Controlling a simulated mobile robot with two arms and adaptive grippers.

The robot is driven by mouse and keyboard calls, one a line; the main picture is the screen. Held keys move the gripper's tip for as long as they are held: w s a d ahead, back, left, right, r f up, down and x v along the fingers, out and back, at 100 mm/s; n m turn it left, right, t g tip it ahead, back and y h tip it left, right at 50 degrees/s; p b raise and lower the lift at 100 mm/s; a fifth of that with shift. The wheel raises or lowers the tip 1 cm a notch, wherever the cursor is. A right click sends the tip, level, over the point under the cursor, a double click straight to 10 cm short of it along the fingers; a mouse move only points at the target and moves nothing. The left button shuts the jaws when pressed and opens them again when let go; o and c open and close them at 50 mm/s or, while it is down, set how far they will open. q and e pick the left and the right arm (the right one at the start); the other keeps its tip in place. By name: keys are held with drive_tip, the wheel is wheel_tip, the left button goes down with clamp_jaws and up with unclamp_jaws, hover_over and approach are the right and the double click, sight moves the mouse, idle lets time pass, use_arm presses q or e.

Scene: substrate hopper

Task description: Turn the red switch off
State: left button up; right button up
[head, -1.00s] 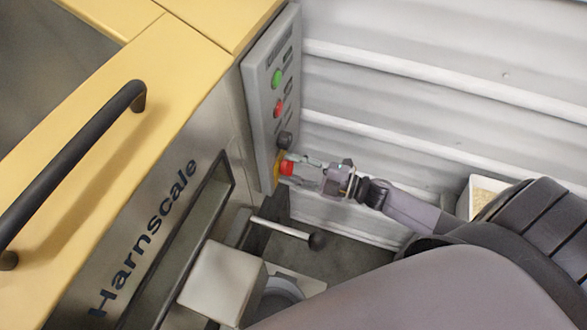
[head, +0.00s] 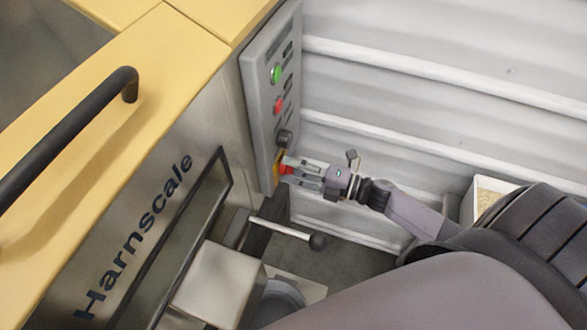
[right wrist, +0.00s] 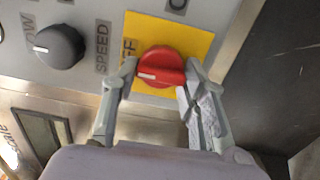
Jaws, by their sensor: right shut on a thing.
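The red switch (right wrist: 161,68) is a round knob with a white pointer mark, on a yellow plate (right wrist: 200,38) low on the grey control panel (head: 262,95). In the right wrist view the letters "FF" show left of the knob, and the white mark points left toward them. My right gripper (right wrist: 160,80) is shut on the red switch, one finger on each side. In the head view my right gripper (head: 287,170) reaches the knob from the right and hides part of it. My left gripper is not in view.
A black speed knob (right wrist: 59,46) sits beside the red switch. A green button (head: 276,74) and a red button (head: 279,106) are higher on the panel. A ribbed pale wall (head: 430,60) stands right.

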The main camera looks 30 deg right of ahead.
idle(0.3)
drive_tip(key=o, duration=1.2)
drive_tip(key=shift+c, duration=0.2)
drive_tip(key=v, duration=1.2)
